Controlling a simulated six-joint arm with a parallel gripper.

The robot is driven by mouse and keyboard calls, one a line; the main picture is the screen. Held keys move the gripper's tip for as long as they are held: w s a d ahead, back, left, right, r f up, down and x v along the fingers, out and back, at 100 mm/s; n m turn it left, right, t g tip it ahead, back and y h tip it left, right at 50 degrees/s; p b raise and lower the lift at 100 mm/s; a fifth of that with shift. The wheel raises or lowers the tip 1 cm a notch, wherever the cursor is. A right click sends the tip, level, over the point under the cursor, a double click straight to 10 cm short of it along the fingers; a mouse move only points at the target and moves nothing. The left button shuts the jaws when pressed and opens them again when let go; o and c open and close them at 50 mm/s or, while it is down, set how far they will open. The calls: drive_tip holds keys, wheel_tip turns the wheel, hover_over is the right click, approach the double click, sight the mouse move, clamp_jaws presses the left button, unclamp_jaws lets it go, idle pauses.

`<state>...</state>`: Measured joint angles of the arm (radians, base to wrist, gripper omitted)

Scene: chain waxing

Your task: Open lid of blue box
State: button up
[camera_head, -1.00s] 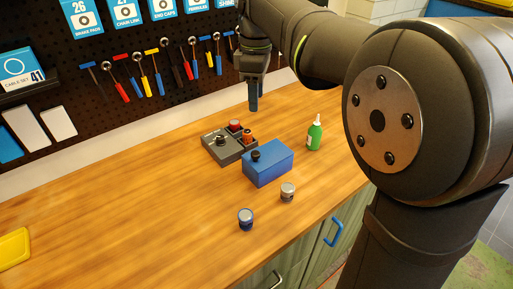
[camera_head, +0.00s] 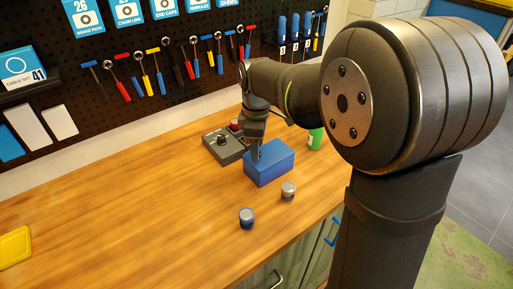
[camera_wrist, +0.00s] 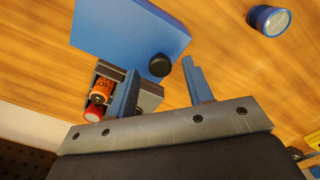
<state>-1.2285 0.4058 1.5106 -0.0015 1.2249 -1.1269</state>
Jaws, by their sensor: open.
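The blue box (camera_head: 270,168) stands on the wooden workbench in the head view, its lid shut. It also fills the upper left of the wrist view (camera_wrist: 125,32). A round black knob (camera_wrist: 160,65) sits on the box near its edge. My gripper (camera_head: 256,151) is down at the knob end of the box and hides the knob in the head view. In the wrist view my gripper (camera_wrist: 160,84) is open, with one blue-grey finger on each side of the knob.
The left bench is clear except for a yellow tray (camera_head: 14,248).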

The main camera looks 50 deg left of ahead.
drive_tip(key=shift+f, duration=0.55)
clamp_jaws()
drive_tip(key=s, duration=1)
unclamp_jaws()
